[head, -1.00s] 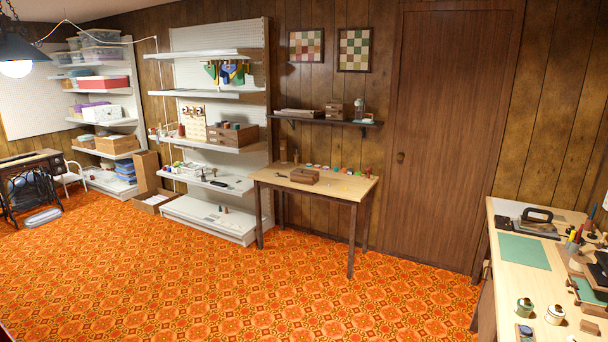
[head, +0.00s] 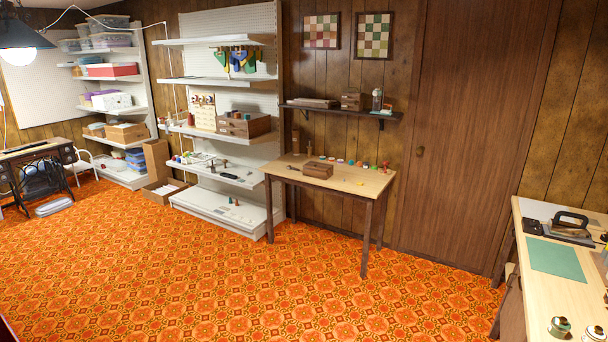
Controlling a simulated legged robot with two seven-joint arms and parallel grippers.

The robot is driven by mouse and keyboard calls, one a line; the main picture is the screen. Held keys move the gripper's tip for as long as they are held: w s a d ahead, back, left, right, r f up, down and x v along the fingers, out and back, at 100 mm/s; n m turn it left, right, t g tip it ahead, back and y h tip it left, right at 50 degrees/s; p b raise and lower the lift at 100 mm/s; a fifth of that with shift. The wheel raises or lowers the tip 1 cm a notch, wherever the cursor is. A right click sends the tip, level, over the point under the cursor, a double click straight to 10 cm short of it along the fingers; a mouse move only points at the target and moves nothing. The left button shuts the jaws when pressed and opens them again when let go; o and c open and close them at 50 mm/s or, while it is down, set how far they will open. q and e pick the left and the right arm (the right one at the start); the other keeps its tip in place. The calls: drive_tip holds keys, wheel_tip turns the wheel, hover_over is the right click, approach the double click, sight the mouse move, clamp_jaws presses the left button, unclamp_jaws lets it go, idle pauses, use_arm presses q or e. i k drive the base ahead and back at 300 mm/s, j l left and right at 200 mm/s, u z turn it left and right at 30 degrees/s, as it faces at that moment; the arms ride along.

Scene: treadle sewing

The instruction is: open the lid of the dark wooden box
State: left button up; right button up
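A small brown wooden box (head: 317,171) sits on the light top of a small table (head: 354,182) against the far wall. Its lid looks shut. It stands well away from me across the floor. Another dark wooden box (head: 243,125) with drawer-like fronts sits on the white shelf unit left of the table. Neither of my grippers shows in the head view.
Open orange patterned carpet (head: 250,290) lies between me and the table. A workbench (head: 560,285) with a green mat (head: 556,259) stands at the right. White shelves (head: 222,202) stand left of the table, and a treadle sewing machine (head: 35,170) at far left. A closed door (head: 468,140) is behind.

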sight(318, 166)
drive_tip(key=i, duration=3.05)
drive_tip(key=i+z, duration=0.1)
drive_tip(key=i, duration=0.45)
drive_tip(key=i+j+z, duration=0.1)
drive_tip(key=i, duration=0.45)
drive_tip(key=i+j+z, duration=0.1)
drive_tip(key=i, duration=0.4)
drive_tip(key=i+j+z, duration=0.1)
drive_tip(key=i, duration=0.45)
drive_tip(key=i+j+z, duration=0.1)
drive_tip(key=i+j, duration=0.25)
drive_tip(key=i, duration=0.2)
